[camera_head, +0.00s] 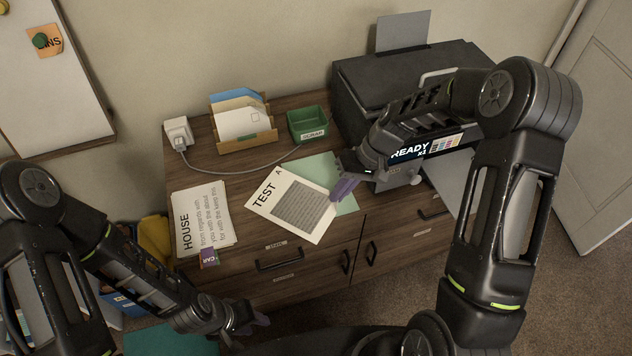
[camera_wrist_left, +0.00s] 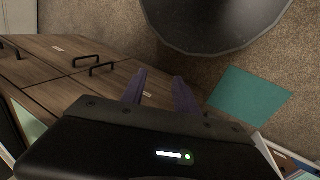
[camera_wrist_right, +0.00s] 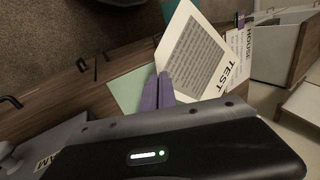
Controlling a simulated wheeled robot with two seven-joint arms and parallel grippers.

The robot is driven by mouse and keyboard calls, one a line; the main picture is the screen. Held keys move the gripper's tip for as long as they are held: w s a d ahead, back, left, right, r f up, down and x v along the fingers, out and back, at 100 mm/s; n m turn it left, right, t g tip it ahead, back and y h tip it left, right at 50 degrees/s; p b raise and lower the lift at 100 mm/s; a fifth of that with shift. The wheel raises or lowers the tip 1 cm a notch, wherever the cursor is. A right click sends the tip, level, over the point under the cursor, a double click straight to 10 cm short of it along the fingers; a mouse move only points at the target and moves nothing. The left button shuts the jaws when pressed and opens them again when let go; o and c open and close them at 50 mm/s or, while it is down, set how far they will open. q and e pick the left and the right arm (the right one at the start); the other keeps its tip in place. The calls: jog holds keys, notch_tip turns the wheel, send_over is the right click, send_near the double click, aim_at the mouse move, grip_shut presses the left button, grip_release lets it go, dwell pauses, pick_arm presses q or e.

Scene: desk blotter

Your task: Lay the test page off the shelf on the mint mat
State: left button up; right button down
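The test page (camera_head: 306,207), white with a grey text block, is over the desk top and overlaps the left part of the pale mint mat (camera_head: 346,204). The page hides part of the mat. My right gripper (camera_head: 341,190) is shut at the page's right edge; in the right wrist view its fingers (camera_wrist_right: 164,88) are close together on the border of the test page (camera_wrist_right: 190,52), with the mint mat (camera_wrist_right: 127,92) beside them. I cannot tell whether the page touches the desk. My left gripper (camera_head: 246,326) is open and empty, low in front of the cabinet; its fingers (camera_wrist_left: 160,88) are apart.
The HOUSE page (camera_head: 203,218) lies at the left of the desk. A letter holder (camera_head: 243,137) and green SCRAP tray (camera_head: 308,124) stand behind. The black printer (camera_head: 400,80) is at the back right. A darker teal sheet (camera_wrist_left: 250,96) lies on the floor.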

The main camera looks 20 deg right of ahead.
pick_arm(q)
jog(key=shift+o, duration=1.4)
jog(key=shift+f+b, duration=0.3)
jog(key=shift+f, duration=0.05)
jog(key=shift+o, duration=1.4)
notch_tip(320, 180, down, 7)
jog(key=b, duration=0.7)
jog(key=shift+w, duration=0.15)
notch_tip(320, 180, down, 6)
jog(key=b, duration=0.6)
jog(key=shift+w+r, duration=0.15)
jog(key=shift+r, duration=0.1)
pick_arm(e)
jog(key=w+d+r+m+t+h, duration=0.1)
jog(key=w+d+r+m+t, duration=0.1)
jog(key=r+m, duration=0.6)
notch_tip(320, 180, up, 3)
jog(key=shift+d+t, duration=0.8)
jog(key=shift+d, duration=0.35)
